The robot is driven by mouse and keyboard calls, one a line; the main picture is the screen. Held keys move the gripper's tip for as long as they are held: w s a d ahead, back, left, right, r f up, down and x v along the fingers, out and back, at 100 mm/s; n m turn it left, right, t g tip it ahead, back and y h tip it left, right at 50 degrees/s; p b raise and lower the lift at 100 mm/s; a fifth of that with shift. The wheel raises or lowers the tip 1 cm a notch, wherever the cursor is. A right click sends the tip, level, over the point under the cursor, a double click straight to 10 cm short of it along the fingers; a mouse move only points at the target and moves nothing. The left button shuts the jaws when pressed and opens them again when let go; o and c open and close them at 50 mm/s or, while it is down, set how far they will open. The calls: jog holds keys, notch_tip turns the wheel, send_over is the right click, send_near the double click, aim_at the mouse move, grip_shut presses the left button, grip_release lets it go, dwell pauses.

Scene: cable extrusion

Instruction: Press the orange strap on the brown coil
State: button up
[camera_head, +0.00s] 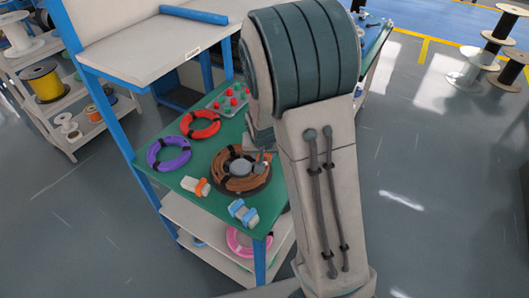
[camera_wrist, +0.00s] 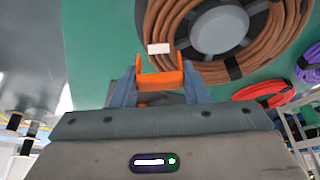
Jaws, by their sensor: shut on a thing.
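The brown coil (camera_head: 236,184) lies on the green table top around a grey hub. In the wrist view the brown coil (camera_wrist: 160,20) fills the upper part, with black ties on it. My gripper (camera_wrist: 161,82) is shut on the orange strap (camera_wrist: 160,79), a U-shaped piece with its open side toward the coil. The strap is at the coil's outer edge; I cannot tell if they touch. A small white rectangle (camera_wrist: 158,48) shows at the coil's edge, just beyond the strap. In the head view my arm hides most of the gripper.
A purple coil (camera_head: 153,155), a red coil (camera_head: 190,131), a tray with red pieces (camera_head: 235,98), an orange-and-white block (camera_head: 195,187) and a blue-and-white block (camera_head: 243,212) surround the brown coil. A blue post (camera_head: 122,125) and raised shelf (camera_head: 150,50) stand left and behind.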

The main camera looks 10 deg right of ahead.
jog(key=shift+f+b, duration=1.2)
jog(key=shift+f, duration=0.3)
jog(key=shift+s+f+b, duration=0.1)
jog(key=shift+f+b, duration=0.45)
dwell(0.8)
jog(key=o, duration=0.9)
jog(key=shift+c, duration=0.2)
jog(key=shift+r, duration=0.1)
